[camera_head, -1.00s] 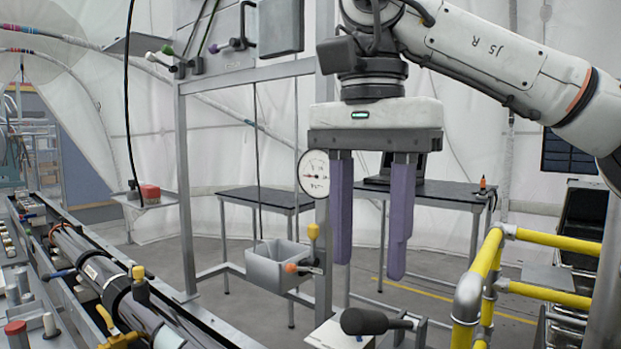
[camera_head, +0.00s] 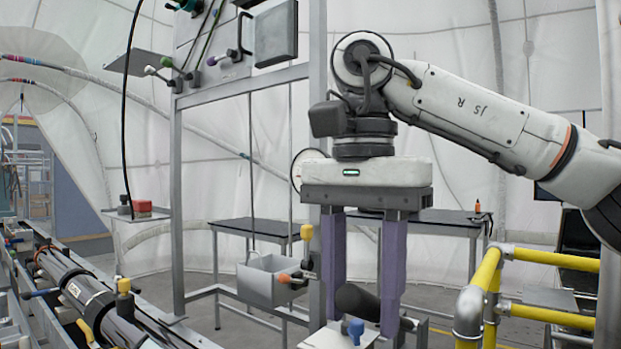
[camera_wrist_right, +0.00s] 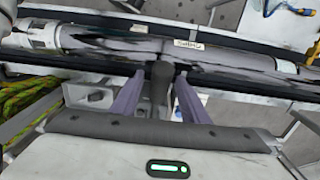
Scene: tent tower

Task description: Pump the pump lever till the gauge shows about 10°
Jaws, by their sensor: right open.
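The pump lever (camera_head: 356,301) has a thick black grip and sits on a white base (camera_head: 322,340) at the bottom centre of the head view. My right gripper (camera_head: 361,322) points down with its two purple fingers apart. In the head view the fingers appear on either side of the lever's grip. In the right wrist view the black grip (camera_wrist_right: 161,82) shows between the fingers (camera_wrist_right: 156,100); I see no clear contact. The gauge (camera_head: 296,170) is mostly hidden behind my right gripper's body; only its left rim shows and its needle cannot be read. My left gripper is not in view.
A blue knob (camera_head: 356,328) is close by the fingers. Yellow railings (camera_head: 486,285) stand at the right.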

